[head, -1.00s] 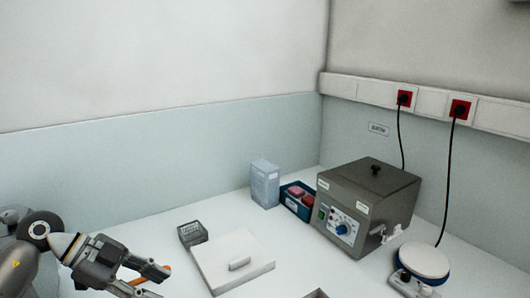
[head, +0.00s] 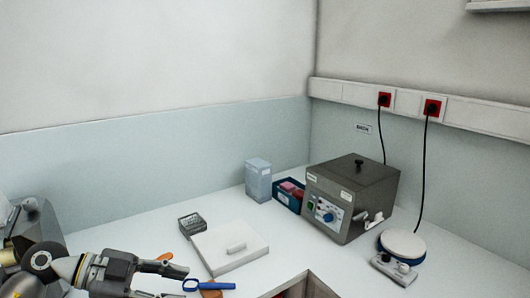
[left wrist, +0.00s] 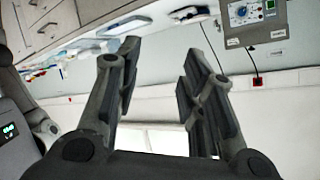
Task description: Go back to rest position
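My left gripper (head: 182,283) is at the lower left of the head view, over the white bench. Its two fingers point right and are spread apart. In the left wrist view the fingers (left wrist: 158,66) are also apart, with nothing between them. A tool with a blue ring and shaft (head: 207,286) shows just past the fingertips in the head view; I see no grip on it. My right gripper is in neither view.
Behind stand a light box (head: 258,183), a blue bin (head: 290,203), a grey machine (head: 335,204) and a scale-like device (head: 401,252).

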